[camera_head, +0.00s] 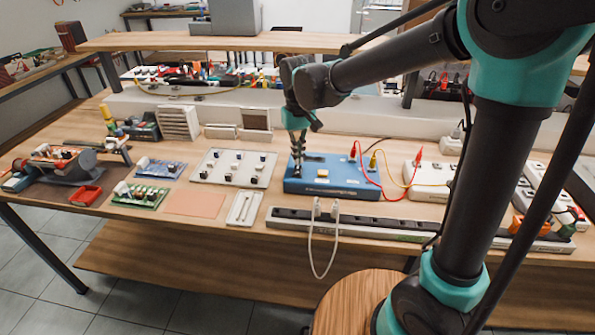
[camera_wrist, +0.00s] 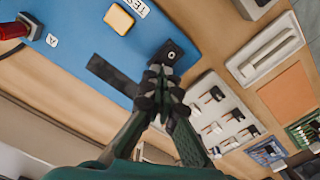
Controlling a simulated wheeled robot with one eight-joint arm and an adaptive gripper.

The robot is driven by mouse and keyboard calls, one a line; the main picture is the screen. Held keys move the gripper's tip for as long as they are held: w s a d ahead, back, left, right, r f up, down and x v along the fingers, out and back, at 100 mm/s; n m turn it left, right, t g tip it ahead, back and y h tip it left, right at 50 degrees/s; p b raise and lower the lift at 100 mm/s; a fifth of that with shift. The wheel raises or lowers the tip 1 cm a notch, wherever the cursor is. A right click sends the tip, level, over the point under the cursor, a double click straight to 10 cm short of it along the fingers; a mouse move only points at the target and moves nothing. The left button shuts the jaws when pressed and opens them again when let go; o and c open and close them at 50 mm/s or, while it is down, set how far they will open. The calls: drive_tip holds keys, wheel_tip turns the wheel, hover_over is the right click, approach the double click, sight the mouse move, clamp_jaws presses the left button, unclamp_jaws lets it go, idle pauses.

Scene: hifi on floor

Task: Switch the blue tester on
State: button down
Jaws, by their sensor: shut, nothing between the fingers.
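The blue tester (camera_head: 345,182) lies on the bench with red and yellow leads plugged in at its right. Its blue top also fills the upper left of the wrist view (camera_wrist: 70,35), with a beige button (camera_wrist: 119,19), a lettered label partly reading "TEST" (camera_wrist: 135,7) and a dark strip (camera_wrist: 108,75). A small black block with a round pale spot (camera_wrist: 172,52) sits at the tester's edge. My gripper (camera_head: 297,155) is shut and empty, pointing down over the tester's left end. In the wrist view its fingertips (camera_wrist: 160,76) are close to the black block; contact cannot be told.
A white panel with several switches (camera_head: 210,179) and a small white tray (camera_head: 243,208) lie left of the tester. A power strip (camera_head: 380,232) with plugs runs along the front edge. Red (camera_head: 394,196) and yellow leads loop to the right. A pinkish mat (camera_head: 195,203) is clear.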

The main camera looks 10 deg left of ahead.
sight(298, 166)
drive_tip(key=shift+f, duration=0.95)
idle(0.6)
drive_tip(key=shift+r, duration=3.5)
